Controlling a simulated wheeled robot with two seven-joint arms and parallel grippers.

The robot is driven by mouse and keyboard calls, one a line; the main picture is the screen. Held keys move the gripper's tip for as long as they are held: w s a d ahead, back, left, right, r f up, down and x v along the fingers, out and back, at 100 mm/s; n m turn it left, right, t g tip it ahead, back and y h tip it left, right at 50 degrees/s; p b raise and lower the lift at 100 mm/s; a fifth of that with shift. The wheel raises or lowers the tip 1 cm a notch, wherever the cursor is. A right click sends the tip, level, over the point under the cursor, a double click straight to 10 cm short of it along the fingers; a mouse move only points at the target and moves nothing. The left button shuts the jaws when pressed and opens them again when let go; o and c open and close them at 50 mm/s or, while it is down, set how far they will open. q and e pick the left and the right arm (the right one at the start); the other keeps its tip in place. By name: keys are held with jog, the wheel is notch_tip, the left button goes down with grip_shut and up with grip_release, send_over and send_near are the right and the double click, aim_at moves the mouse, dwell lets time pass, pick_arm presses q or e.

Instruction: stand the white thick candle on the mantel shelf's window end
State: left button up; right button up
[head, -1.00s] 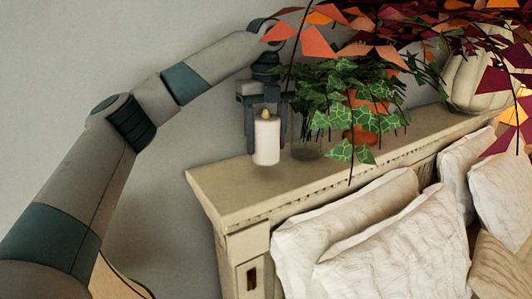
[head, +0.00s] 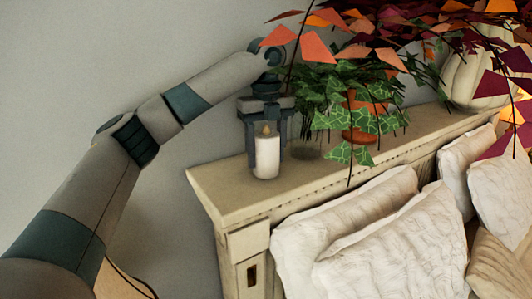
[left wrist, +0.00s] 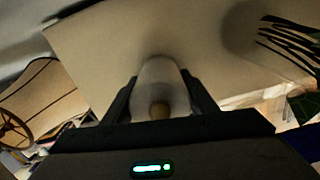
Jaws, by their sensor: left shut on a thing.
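The white thick candle (head: 267,158) is upright at the near left end of the mantel shelf (head: 228,188). Its base appears to meet the shelf top or hang very slightly above it; I cannot tell which. My left gripper (head: 266,145) points down and is shut on the candle, with a finger on each side. The left wrist view shows the pale candle (left wrist: 160,82) upright between the dark fingers, over the beige shelf top (left wrist: 100,50). My right gripper is not in view.
A leafy plant in an orange pot (head: 361,131) stands right of the candle, with a small dark glass-like thing (head: 307,149) between. Red and orange leaves (head: 310,45) overhang. White pillows (head: 340,235) lie below. The shelf's near left corner is bare.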

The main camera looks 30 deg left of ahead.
pick_arm(q)
jog(key=shift+f, duration=0.1)
jog(key=o, duration=1.2)
jog(key=shift+c, duration=0.2)
jog(key=shift+r+b, duration=0.45)
jog(key=shift+r, duration=5.7)
